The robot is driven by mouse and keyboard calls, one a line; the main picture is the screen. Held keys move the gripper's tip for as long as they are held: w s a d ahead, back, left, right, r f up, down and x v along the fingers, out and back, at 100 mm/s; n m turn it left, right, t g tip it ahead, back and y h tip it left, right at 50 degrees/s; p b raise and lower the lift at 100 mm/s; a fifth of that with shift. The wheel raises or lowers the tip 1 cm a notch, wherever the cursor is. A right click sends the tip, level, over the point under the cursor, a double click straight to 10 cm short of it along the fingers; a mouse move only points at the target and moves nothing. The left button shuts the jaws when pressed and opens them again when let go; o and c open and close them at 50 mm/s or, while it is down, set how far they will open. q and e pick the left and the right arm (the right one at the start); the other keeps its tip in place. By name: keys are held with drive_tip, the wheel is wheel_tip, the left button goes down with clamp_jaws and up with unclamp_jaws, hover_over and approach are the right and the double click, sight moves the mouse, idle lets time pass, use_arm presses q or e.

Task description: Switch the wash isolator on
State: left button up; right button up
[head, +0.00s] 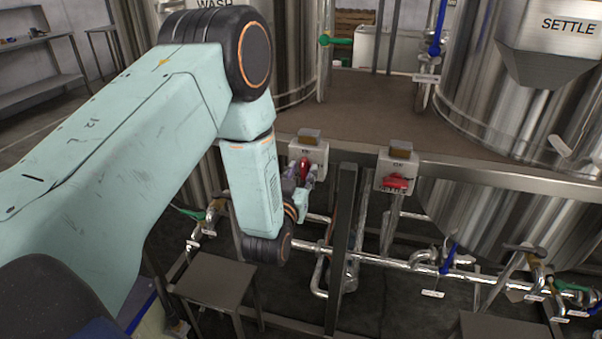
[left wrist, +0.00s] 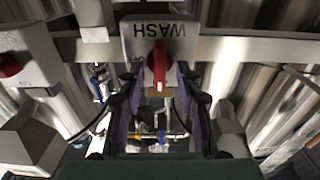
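The wash isolator is a pale box (head: 309,150) on the frame rail in the head view, with a red handle (head: 304,168). In the left wrist view its box (left wrist: 160,32), lettered WASH, appears upside down, and the red handle (left wrist: 160,65) stands lengthwise up and down the picture. My left gripper (head: 303,186) is right in front of this handle. In the left wrist view its fingers (left wrist: 160,82) are apart, one on each side of the handle, with gaps visible. My arm hides part of the area below the box in the head view. My right gripper is not in view.
The SETTLE isolator (head: 397,168) stands to the right, its red handle (head: 397,183) lying sideways. Steel tanks (head: 485,85) rise behind the rail. Pipes with valves (head: 425,258) run below, beside a small grey stool (head: 215,283). An upright post (head: 341,240) stands right of my gripper.

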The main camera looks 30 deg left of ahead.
use_arm(q)
drive_tip(key=v, duration=1.2)
drive_tip(key=shift+f, duration=0.1)
drive_tip(key=s+d+f+m+g+h+b, duration=0.15)
drive_tip(key=s+f+g, duration=0.3)
drive_tip(key=f, duration=0.45)
drive_tip(key=s+d+f+n+g+h, duration=0.1)
drive_tip(key=s+f+g+h, duration=0.1)
drive_tip(key=s+f+g, duration=0.45)
drive_tip(key=s+d+f+m+g+b, duration=0.1)
drive_tip(key=s+f+g+b, duration=0.1)
drive_tip(key=s+f, duration=0.4)
drive_tip(key=s+d+f+m+g+b, duration=0.1)
drive_tip(key=s+d+f+g, duration=0.1)
drive_tip(key=s+f+g, duration=0.2)
drive_tip(key=s+f+h, duration=0.1)
drive_tip(key=s+f, duration=0.2)
drive_tip(key=s, duration=0.5)
drive_tip(key=shift+b, duration=0.35)
drive_tip(key=shift+w+d, duration=0.1)
